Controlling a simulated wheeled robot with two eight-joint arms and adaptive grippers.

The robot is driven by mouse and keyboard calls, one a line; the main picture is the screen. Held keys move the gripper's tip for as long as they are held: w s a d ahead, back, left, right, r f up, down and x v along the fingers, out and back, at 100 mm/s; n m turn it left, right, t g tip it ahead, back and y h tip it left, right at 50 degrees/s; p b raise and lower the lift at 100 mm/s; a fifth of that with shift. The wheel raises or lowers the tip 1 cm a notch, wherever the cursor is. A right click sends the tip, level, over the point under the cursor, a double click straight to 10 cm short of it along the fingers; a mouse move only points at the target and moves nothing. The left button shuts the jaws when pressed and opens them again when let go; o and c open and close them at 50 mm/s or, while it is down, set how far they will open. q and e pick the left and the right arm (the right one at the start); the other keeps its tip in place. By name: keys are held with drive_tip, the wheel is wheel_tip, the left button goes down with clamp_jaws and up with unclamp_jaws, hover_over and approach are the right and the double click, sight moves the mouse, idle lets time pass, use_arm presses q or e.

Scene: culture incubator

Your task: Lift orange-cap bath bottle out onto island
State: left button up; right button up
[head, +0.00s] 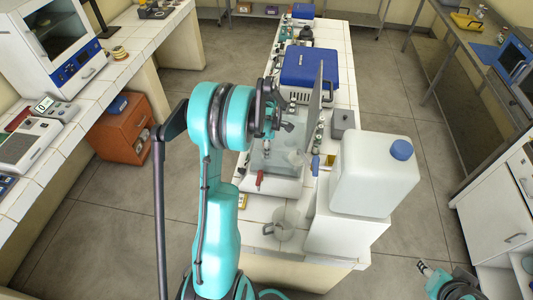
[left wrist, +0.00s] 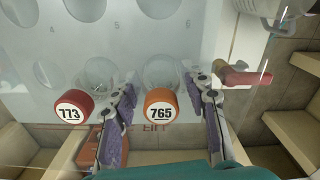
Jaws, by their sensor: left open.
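The orange-cap bottle (left wrist: 161,108), labelled 765, stands in a round hole of the bath's rack (left wrist: 120,45) in the left wrist view. My left gripper (left wrist: 166,84) is open, with one finger on each side of the orange cap; I cannot tell whether they touch it. In the head view my left gripper (head: 284,126) is over the water bath (head: 272,182), and the arm hides part of it; I cannot make out the orange cap there. My right gripper (head: 425,268) is at the lower right, away from the island (head: 258,212), its jaws too small to judge.
A red-cap bottle (left wrist: 73,108), labelled 773, stands just left of the left gripper. A red tap handle (left wrist: 242,76) is to the right. A white jug (head: 378,170) stands right of the bath, and a beaker (head: 284,225) stands in front. Bare tiles lie near the beaker.

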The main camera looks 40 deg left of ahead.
use_arm(q)
drive_tip(key=c, duration=1)
drive_tip(key=shift+o, duration=0.2)
drive_tip(key=shift+r, duration=0.1)
wheel_tip(320, 180, up, 10)
drive_tip(key=shift+r+p, duration=0.2)
drive_tip(key=shift+p, duration=0.2)
drive_tip(key=shift+r+p, duration=1.6)
drive_tip(key=shift+r, duration=1.15)
